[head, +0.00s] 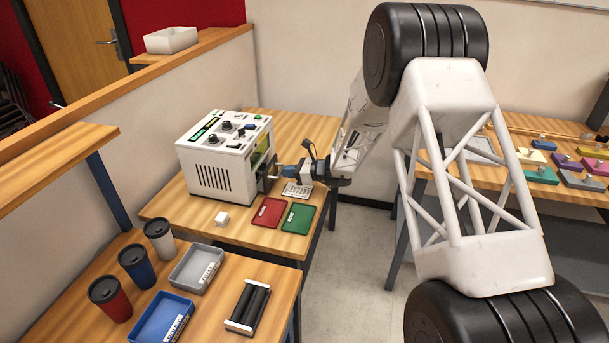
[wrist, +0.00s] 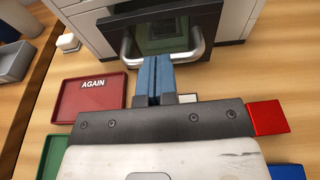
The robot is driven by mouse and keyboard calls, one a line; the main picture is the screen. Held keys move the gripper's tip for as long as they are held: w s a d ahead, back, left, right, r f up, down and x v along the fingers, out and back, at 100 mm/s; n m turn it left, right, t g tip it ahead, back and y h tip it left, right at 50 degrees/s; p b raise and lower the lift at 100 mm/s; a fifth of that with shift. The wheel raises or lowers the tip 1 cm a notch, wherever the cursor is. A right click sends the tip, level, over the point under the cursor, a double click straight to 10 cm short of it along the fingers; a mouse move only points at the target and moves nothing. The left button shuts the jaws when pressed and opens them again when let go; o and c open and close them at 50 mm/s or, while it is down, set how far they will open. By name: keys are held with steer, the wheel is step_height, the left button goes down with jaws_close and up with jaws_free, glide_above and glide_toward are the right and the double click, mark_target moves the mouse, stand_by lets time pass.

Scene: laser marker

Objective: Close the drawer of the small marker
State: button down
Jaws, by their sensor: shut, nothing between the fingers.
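The small marker (head: 215,165) is a white box with knobs on top and side vents, standing on the wooden table. Its dark drawer front (wrist: 95,35) has a silver U-shaped handle (wrist: 196,52). The handle also shows at the machine's right side in the head view (head: 271,178). How far the drawer stands out is hard to tell. My gripper (wrist: 155,62) is shut and empty, its blue fingers pointing at the drawer front. The fingertips overlap the middle of the handle and hide part of it; I cannot tell whether they touch. It also shows in the head view (head: 282,172).
A red tray labelled AGAIN (wrist: 90,105) and a green tray (head: 298,217) lie in front of the machine. A white cube (head: 222,218) is near the table edge. A red block (wrist: 267,117) lies right of my gripper. Cups (head: 135,263) and boxes stand on the nearer table.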

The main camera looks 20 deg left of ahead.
mark_target(271, 170)
steer(key=shift+r+x, duration=0.15)
steer(key=shift+x, duration=0.65)
steer(key=shift+r+x, duration=0.2)
steer(key=shift+x, duration=0.55)
steer(key=shift+a, duration=0.25)
steer(key=shift+d, duration=0.1)
steer(key=v, duration=1.4)
steer(key=shift+d, duration=0.35)
steer(key=shift+w, duration=0.1)
